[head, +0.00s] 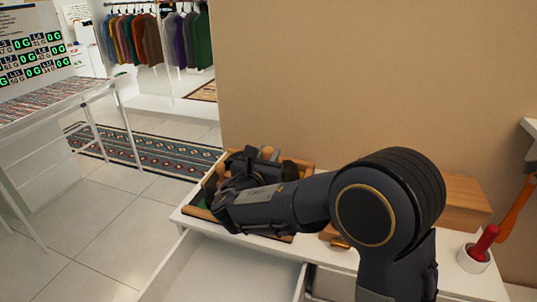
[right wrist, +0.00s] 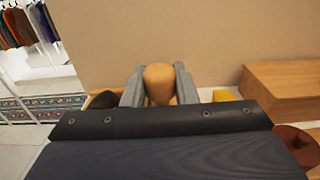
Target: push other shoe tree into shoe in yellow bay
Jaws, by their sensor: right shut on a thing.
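My right gripper (right wrist: 159,88) is shut on a tan, rounded wooden piece, which looks like the shoe tree (right wrist: 159,76), with one grey finger on each side. In the head view a bit of tan wood (head: 268,152) shows beside the gripper, over a wood-rimmed tray (head: 305,163) on the white cabinet. My arm hides most of the tray, so the shoe below and the tree's depth in it cannot be told. A dark brown rounded thing, perhaps a shoe (right wrist: 103,99), is left of the fingers. A small yellow patch (right wrist: 224,95) is to their right. My left gripper is out of view.
A wooden block or box (head: 463,197) stands right of my arm on the cabinet top. A red-handled thing in a white cup (head: 478,250) is at the far right. An open white drawer (head: 230,268) lies below. The tan wall (head: 370,75) is close behind.

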